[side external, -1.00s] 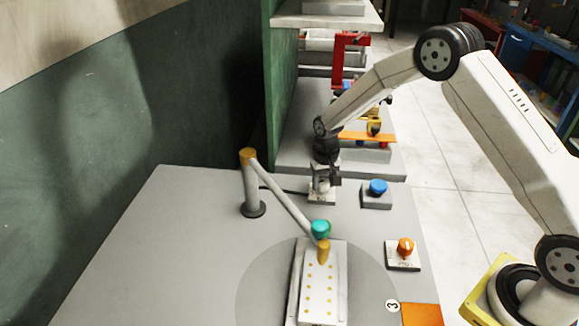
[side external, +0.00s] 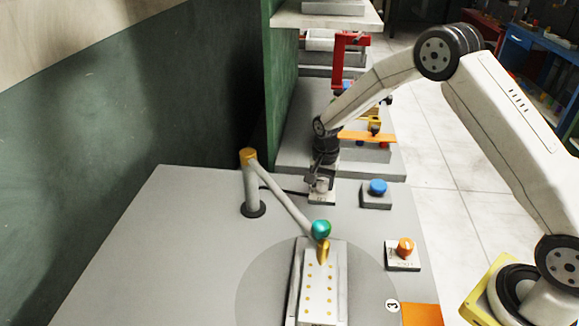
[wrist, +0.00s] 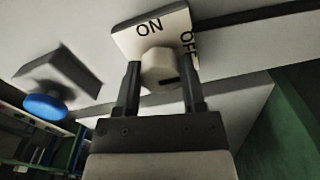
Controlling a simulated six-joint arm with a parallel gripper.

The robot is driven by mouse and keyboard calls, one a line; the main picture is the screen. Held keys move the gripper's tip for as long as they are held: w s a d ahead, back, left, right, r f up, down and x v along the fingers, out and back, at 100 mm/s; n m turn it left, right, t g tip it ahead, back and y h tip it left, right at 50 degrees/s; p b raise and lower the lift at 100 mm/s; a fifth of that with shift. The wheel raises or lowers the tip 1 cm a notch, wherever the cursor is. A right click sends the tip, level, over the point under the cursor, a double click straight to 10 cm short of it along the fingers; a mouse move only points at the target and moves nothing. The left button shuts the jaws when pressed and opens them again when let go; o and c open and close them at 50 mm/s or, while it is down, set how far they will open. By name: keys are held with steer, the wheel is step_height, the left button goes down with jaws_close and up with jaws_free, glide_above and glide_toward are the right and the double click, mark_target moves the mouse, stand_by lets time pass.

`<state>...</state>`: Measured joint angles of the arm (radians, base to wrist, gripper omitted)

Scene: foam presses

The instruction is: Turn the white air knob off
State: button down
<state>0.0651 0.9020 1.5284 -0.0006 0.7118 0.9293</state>
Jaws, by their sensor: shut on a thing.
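The white air knob (wrist: 162,70) stands on a white plate (wrist: 128,42) marked ON and OFF in the wrist view. A dark mark on the knob's face lies near its right side, toward the OFF side. My gripper (wrist: 161,80) has one dark finger on each side of the knob and is shut on it. In the side view my gripper (side external: 322,178) is at the knob's plate (side external: 321,197), at the back of the grey table. The knob itself is mostly hidden there by my gripper.
A blue button (side external: 378,187) on a grey block is just right of my gripper; it also shows in the wrist view (wrist: 45,107). An orange knob (side external: 405,246) sits nearer the front. A jointed post arm (side external: 280,200) stands to the left, over a white dotted plate (side external: 320,290).

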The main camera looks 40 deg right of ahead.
mark_target(323, 181)
steer(key=shift+c, duration=0.9)
jaws_free()
steer(key=shift+r, duration=0.1)
steer(key=shift+r, duration=3.85)
steer(key=s+a+r+n+t, duration=0.1)
steer(key=s+n, duration=0.4)
steer(key=s, duration=0.6)
steer(key=s+a+r+n+t, duration=0.1)
steer(key=s+n, duration=0.5)
steer(key=s, duration=0.6)
steer(key=shift+a+r+t, duration=0.3)
steer(key=shift+a+r, duration=0.35)
steer(key=shift+r, duration=0.25)
